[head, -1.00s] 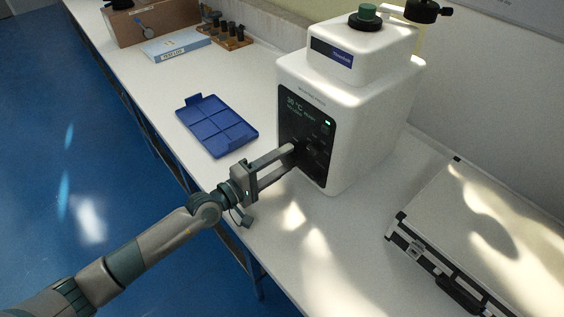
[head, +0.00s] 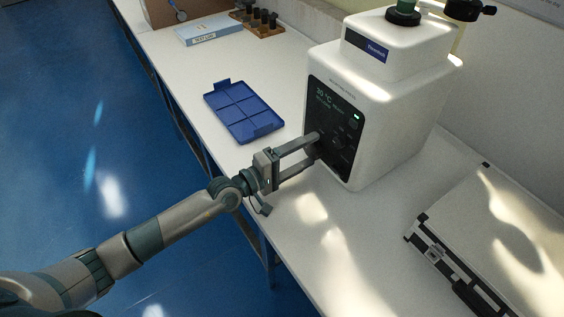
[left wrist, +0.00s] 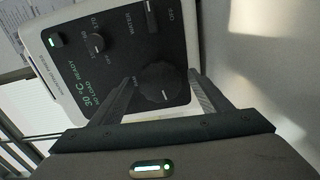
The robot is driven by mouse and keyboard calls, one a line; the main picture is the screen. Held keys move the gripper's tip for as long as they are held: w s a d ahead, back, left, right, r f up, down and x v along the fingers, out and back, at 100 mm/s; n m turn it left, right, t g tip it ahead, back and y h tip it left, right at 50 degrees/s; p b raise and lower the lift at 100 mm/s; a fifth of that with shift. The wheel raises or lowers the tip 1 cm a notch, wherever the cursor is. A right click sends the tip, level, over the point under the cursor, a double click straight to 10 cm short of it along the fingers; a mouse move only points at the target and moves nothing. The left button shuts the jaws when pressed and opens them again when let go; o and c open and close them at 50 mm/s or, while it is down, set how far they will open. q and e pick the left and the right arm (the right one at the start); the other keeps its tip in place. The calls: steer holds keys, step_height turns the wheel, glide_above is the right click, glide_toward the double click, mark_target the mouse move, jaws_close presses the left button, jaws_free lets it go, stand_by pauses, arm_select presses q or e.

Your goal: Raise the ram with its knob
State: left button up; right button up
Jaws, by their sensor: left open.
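The white mounting press (head: 385,110) stands on the bench with its black control panel (head: 326,96) facing my left arm. In the left wrist view a large dark round knob (left wrist: 163,83) is on that panel, with a small label beside it that I cannot read clearly. My left gripper (head: 315,147) is at the lower part of the panel, fingers open. In the left wrist view the open gripper (left wrist: 161,77) has one finger on each side of the large knob; I cannot tell whether they touch it. The ram is not visible. My right gripper is not in view.
The panel also has a smaller knob (left wrist: 96,43), a lit green indicator (left wrist: 55,40) and a green display. A blue tray (head: 242,111) lies left of the press. A silver case (head: 490,230) is at right. A light blue box (head: 209,32) and a wooden rack (head: 264,24) stand farther back.

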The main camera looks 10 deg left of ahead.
arm_select(q)
steer(key=shift+s+a+f, duration=0.1)
steer(key=shift+s+a, duration=0.35)
steer(key=shift+a, duration=0.05)
steer(key=b+v, duration=0.1)
steer(key=v, duration=0.3)
steer(key=shift+f, duration=0.1)
steer(key=b+v, duration=0.3)
steer(key=v, duration=0.7)
steer(key=shift+s+a, duration=0.15)
steer(key=shift+a, duration=0.05)
steer(key=shift+s+a+r, duration=0.25)
steer(key=shift+s+a, duration=0.25)
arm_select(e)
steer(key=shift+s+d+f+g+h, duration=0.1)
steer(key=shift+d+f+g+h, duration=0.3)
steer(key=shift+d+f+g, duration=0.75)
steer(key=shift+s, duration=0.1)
